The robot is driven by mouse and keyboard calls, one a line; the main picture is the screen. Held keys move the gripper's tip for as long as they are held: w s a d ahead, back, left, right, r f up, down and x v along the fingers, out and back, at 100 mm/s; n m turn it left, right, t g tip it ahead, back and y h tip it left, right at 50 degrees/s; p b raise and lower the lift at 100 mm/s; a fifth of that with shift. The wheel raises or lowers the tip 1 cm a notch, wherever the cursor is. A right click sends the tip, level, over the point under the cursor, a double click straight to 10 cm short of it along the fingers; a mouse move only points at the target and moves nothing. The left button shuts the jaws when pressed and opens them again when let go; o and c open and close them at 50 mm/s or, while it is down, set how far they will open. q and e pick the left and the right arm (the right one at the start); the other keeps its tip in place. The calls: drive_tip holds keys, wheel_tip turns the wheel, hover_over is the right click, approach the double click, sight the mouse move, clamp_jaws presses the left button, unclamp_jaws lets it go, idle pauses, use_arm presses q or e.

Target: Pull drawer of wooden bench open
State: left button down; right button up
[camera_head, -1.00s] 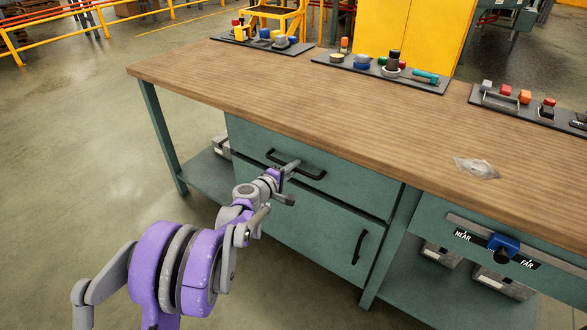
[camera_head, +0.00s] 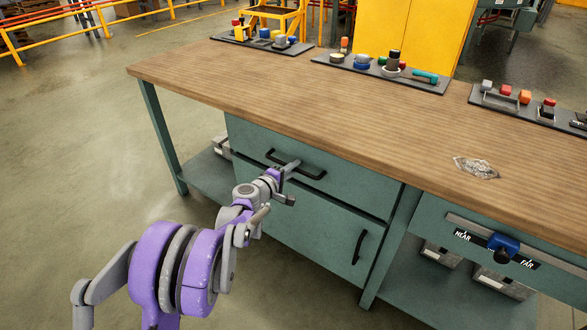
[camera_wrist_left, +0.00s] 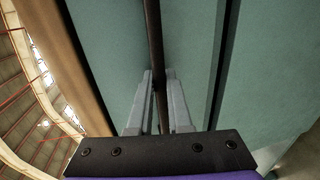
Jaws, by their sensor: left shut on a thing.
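The wooden bench (camera_head: 330,110) has a wood top and a teal body. Its upper drawer (camera_head: 350,188) sits under the top and looks flush with the front. The black bar handle (camera_head: 313,174) runs across that drawer. My left gripper (camera_head: 293,165) reaches the left part of the handle. In the left wrist view, the fingers of my left gripper (camera_wrist_left: 160,90) are closed around the dark handle (camera_wrist_left: 154,40), one on each side. The teal drawer front fills the view behind them. My right gripper does not show.
A lower door (camera_head: 300,218) with a black handle (camera_head: 358,247) is below the drawer. A blue slider (camera_head: 503,247) marked NEAR and FAR is at right. Trays of controls (camera_head: 380,72) and a clear crumpled item (camera_head: 475,167) lie on the top. Open floor is at left.

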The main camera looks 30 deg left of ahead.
use_arm(q)
drive_tip(key=f+p+v, duration=0.1)
drive_tip(key=f+v, duration=0.1)
drive_tip(key=v, duration=1.1)
drive_tip(key=s+f+p+v, duration=0.1)
drive_tip(key=f+v, duration=0.2)
drive_tip(key=v, duration=0.9)
drive_tip(key=shift+s, duration=0.4)
drive_tip(key=shift+f, duration=0.1)
drive_tip(key=c, duration=0.8)
unclamp_jaws()
drive_tip(key=shift+c, duration=0.2)
drive_tip(key=p+v, duration=0.1)
drive_tip(key=v, duration=1)
drive_tip(key=shift+p, duration=0.3)
